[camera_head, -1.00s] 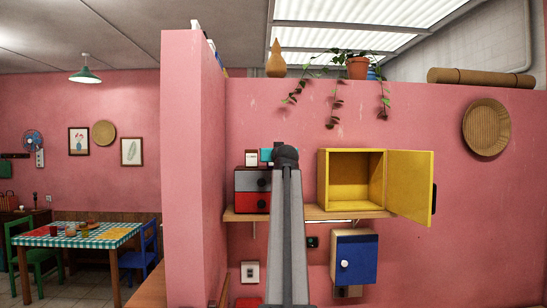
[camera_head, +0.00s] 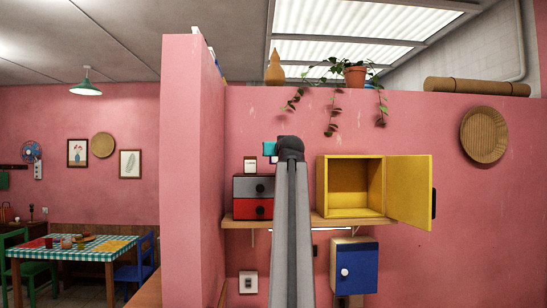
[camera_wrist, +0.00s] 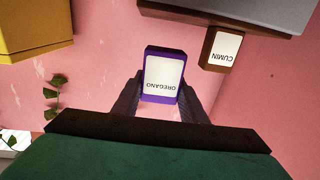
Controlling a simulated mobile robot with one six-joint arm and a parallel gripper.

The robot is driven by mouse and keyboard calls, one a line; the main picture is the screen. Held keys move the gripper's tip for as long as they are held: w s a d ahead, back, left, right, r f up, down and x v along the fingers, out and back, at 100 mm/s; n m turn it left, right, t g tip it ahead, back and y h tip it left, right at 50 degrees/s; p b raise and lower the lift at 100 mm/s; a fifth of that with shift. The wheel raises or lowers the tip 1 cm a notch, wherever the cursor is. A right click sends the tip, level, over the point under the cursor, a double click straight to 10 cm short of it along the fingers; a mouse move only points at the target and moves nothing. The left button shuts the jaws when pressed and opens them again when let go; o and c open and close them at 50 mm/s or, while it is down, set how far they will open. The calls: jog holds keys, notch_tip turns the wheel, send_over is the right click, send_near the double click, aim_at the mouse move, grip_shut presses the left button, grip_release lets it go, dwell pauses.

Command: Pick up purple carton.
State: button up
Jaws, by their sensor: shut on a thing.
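The purple carton (camera_wrist: 148,68) has a white label reading OREGANO, upside down in the wrist view. My gripper (camera_wrist: 160,90) has its two dark fingers on either side of the carton and is shut on it. The carton is held in front of the pink wall, apart from the shelf furniture.
A brown CUMIN carton (camera_wrist: 222,50) stands on the grey-and-red drawer unit (camera_head: 253,187), left of my arm. An open, empty yellow cabinet (camera_head: 350,157) stands right on the wooden shelf (camera_head: 345,222), its door swung right. A blue-door cabinet (camera_head: 356,268) hangs below. Plants trail above.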

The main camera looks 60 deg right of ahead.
jog(key=s+a+r+b, duration=0.1)
jog(key=s+a+b, duration=0.2)
jog(key=s+a, duration=0.3)
jog(key=s, duration=0.3)
jog(key=shift+s+a+b, duration=0.3)
jog(key=shift+a+b, duration=0.05)
jog(key=shift+a, duration=0.05)
